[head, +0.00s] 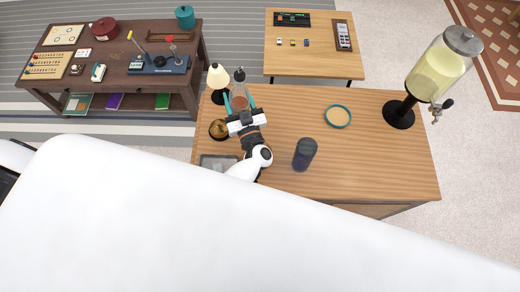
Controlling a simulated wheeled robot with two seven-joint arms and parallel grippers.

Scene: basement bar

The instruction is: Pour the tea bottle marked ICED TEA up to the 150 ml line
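A clear bottle (239,98) with brownish contents and a grey top is upright at the far left of the near wooden table (370,165). My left gripper (239,99) has its teal fingers on either side of this bottle. I cannot tell whether they press on it. A dark, bluish cylindrical container (304,154) stands at the middle front of the table. No ICED TEA marking or 150 ml line is readable. My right gripper is not in view.
A small lamp (218,78) and a dark round dish (219,129) are close to the gripper. A grey tray (217,161) lies at the front left. A teal-rimmed coaster (338,116) and a drink dispenser (440,66) are to the right. The table's middle is mostly clear.

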